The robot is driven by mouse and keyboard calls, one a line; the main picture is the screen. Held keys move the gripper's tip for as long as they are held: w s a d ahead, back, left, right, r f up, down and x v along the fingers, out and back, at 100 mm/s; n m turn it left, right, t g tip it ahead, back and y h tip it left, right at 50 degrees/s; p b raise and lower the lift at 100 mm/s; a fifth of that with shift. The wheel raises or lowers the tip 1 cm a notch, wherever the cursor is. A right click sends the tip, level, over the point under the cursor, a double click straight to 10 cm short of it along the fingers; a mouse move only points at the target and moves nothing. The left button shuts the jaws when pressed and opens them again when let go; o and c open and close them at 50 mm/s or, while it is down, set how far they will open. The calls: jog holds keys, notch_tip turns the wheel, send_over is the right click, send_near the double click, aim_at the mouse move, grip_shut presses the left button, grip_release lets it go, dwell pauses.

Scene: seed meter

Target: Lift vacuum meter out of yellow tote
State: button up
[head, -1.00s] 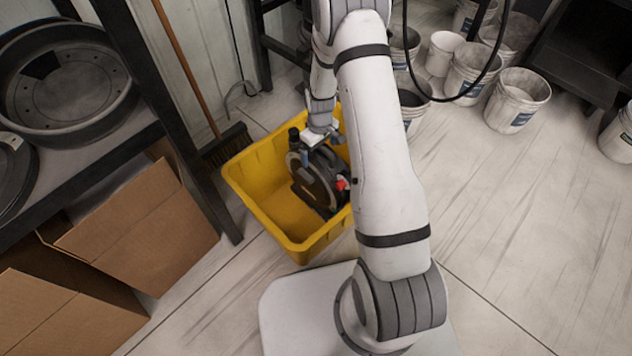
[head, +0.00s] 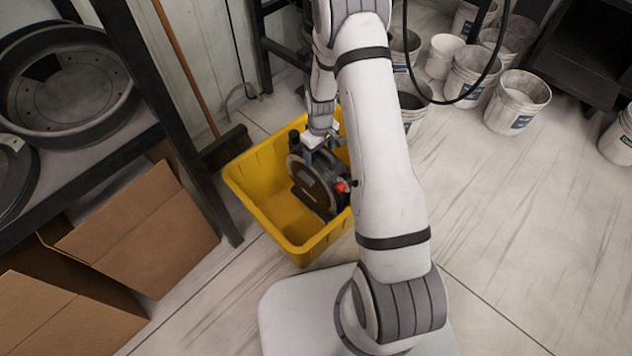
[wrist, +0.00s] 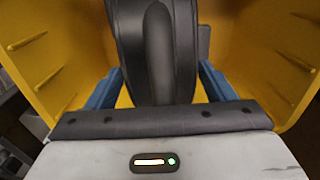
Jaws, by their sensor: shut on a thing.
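The vacuum meter (head: 318,185), a dark round-bodied device with a red part on its right side, stands upright inside the yellow tote (head: 262,222) on the floor. My gripper (head: 320,150) reaches down into the tote from above and is shut on the top of the meter. In the wrist view, the meter's black rounded edge (wrist: 158,60) lies between the two blue fingers of my gripper (wrist: 160,88), with the yellow tote walls (wrist: 50,62) on both sides. The meter's underside is hidden, and my arm covers the tote's right side.
A dark shelf post (head: 165,110) and open cardboard boxes (head: 140,225) are left of the tote. A broom (head: 228,145) leans behind it. Several white buckets (head: 517,100) stand at the back right. The floor (head: 530,230) at right is clear.

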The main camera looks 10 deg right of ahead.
jog(key=shift+w, duration=0.1)
jog(key=c, duration=0.5)
jog(key=shift+r, duration=0.1)
jog(key=shift+c, duration=0.2)
jog(key=shift+r, duration=0.1)
notch_tip(320, 180, up, 33)
jog(key=p, duration=1.7)
